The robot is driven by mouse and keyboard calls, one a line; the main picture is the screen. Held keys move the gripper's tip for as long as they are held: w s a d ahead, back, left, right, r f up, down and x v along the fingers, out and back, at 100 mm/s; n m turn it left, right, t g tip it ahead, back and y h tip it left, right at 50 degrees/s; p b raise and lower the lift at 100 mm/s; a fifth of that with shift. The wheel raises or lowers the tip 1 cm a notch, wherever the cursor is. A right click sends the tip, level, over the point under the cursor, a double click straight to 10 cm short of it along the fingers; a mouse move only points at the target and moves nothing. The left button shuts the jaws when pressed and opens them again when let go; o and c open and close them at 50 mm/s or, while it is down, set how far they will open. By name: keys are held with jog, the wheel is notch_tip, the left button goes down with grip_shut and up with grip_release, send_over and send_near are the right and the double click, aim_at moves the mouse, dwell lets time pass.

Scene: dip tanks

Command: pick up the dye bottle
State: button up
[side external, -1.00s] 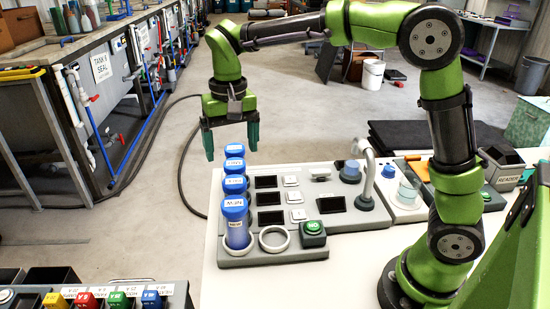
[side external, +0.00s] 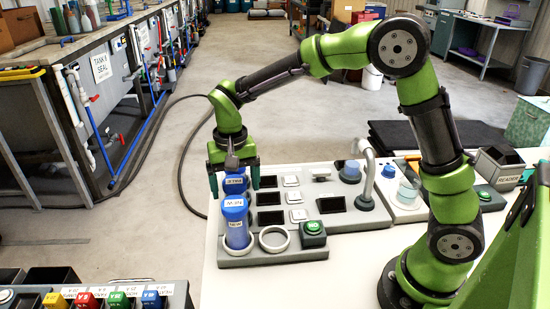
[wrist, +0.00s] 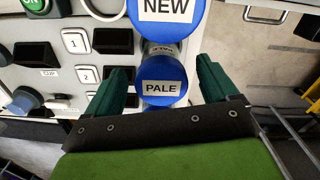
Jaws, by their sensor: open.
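Several bottles with blue caps stand in a row in the grey rack; none in view reads "dye". The nearest in the side view is a blue bottle labelled NEW (side external: 236,222), upright in its holder. Just behind it is the bottle labelled PALE (side external: 235,186). In the wrist view the PALE cap (wrist: 164,85) lies between my fingers, and the NEW cap (wrist: 166,14) lies beyond the fingertips. My gripper (side external: 234,183) points down, open and empty, with one finger on each side of the PALE bottle. I cannot tell whether either finger touches it. The bottles farther back are mostly hidden.
An empty ring holder (side external: 274,240) and a green button (side external: 313,228) sit right of the NEW bottle. Dark displays (side external: 270,217) and numbered switches line the panel right of the row. A curved tap (side external: 368,170) stands farther right. The white tabletop (side external: 330,275) in front is clear.

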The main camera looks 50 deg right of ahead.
notch_tip(320, 180, down, 5)
jog(key=shift+w+r, duration=0.15)
jog(key=shift+r, duration=0.1)
jog(key=c, duration=1.1)
